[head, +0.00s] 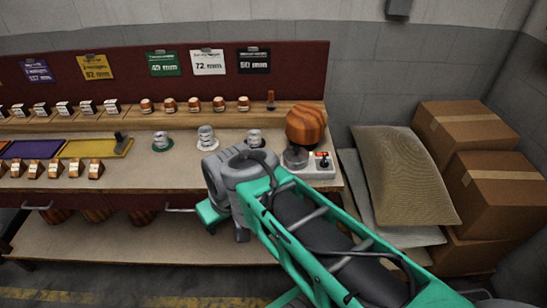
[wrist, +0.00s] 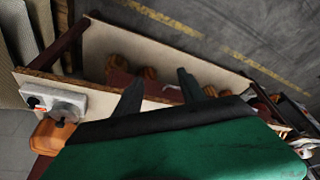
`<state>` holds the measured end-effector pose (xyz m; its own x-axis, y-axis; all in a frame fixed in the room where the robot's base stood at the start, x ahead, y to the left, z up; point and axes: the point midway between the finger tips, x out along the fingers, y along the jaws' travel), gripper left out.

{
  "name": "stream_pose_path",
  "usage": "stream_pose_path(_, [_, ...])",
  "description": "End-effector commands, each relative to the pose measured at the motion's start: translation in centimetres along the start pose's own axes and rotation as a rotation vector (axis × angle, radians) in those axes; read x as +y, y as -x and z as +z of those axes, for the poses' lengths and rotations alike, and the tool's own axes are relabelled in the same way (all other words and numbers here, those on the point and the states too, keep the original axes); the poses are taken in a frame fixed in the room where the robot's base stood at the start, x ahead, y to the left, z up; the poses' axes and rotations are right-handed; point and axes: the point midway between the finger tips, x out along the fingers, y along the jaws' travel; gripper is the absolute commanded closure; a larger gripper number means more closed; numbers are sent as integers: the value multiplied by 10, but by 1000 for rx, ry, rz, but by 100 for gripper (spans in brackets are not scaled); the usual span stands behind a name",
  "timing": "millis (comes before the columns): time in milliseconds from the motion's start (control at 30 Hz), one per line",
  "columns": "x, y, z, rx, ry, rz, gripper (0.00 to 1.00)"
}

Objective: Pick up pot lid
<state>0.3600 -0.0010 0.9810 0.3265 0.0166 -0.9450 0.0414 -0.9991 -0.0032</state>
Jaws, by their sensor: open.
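I cannot pick out a pot lid for certain in either view. My gripper shows in the wrist view (wrist: 160,90) as two dark fingers, apart, with nothing between them. In the head view its teal body (head: 212,213) is at the front edge of the bench, and its fingertips are hidden. A white box with a red switch and a grey round part (head: 318,165) stands at the bench's right end, partly behind my arm. It also shows in the wrist view (wrist: 68,105). A faceted wooden block (head: 306,125) is just behind it.
The bench (head: 180,185) holds several small metal pieces (head: 206,138), wooden blocks (head: 96,169) and coloured trays (head: 95,148). A lower shelf (head: 110,245) runs beneath. Sacks (head: 408,180) and cardboard boxes (head: 465,130) fill the right side. Floor is clear in front.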

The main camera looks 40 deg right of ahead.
Motion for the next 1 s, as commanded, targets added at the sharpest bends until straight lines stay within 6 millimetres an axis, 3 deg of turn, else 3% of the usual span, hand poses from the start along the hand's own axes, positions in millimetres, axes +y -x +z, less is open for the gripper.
stream_pose_path(167, [48, -86, -42, 238, 50, -59, 50])
stream_pose_path(200, [66, -105, -54, 333, 54, -69, 50])
stream_pose_path(267, [100, -123, -72, 497, 41, -61, 50])
stream_pose_path(300, [127, -130, -80, 612, 19, -38, 50])
stream_pose_path(400, [201, -128, -82, 882, -70, 77, 50])
stream_pose_path(500, [267, -110, -63, 1076, -173, 229, 50])
stream_pose_path(600, [308, -94, -41, 1180, -248, 344, 50])
stream_pose_path(700, [324, -85, -38, 1218, -274, 389, 50])
stream_pose_path(1000, [342, -98, -77, 1218, -272, 386, 50])
